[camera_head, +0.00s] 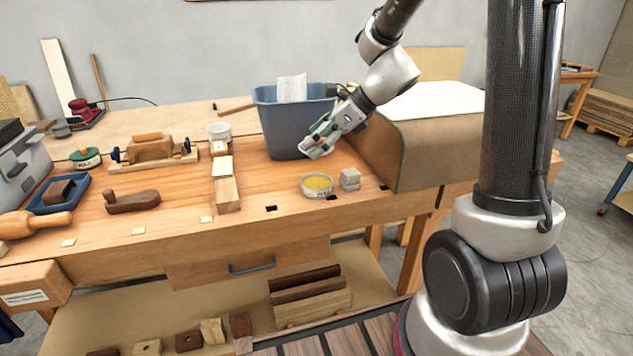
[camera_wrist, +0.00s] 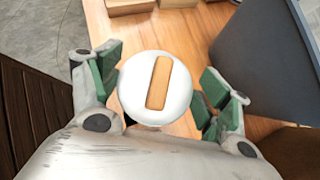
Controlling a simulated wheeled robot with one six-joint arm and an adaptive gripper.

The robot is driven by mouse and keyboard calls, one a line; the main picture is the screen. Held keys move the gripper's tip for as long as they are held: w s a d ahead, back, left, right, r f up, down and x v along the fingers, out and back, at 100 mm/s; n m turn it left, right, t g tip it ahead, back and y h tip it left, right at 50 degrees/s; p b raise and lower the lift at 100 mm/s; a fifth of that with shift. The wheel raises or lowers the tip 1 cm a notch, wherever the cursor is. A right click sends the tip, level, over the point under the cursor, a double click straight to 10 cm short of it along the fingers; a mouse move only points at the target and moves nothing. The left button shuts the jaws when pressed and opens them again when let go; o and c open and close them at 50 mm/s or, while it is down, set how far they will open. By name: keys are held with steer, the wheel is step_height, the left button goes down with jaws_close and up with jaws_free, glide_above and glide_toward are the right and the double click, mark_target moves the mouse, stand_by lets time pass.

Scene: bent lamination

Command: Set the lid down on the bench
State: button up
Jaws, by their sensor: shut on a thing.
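My gripper (camera_head: 313,150) hangs over the bench (camera_head: 185,185), in front of the grey bin, pointing down and to the left. In the wrist view its green-padded fingers (camera_wrist: 158,88) stand on both sides of a round white lid (camera_wrist: 133,90) with a tan bar across its top. The gripper is shut on the lid. In the head view the lid is hard to tell from the pale fingertips. An open round tin (camera_head: 317,187) with yellow content sits on the bench below and slightly right of the gripper.
The grey bin (camera_head: 272,130) stands close behind the gripper and shows at right in the wrist view (camera_wrist: 265,65). Wooden blocks (camera_head: 227,194) lie to the left. Bare bench lies between these blocks and the tin.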

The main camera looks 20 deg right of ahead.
steer(key=shift+f, duration=0.1)
step_height(320, 180, down, 9)
steer(key=shift+f, duration=0.2)
steer(key=shift+c, duration=0.6)
steer(key=o, duration=1)
steer(key=shift+f, duration=0.15)
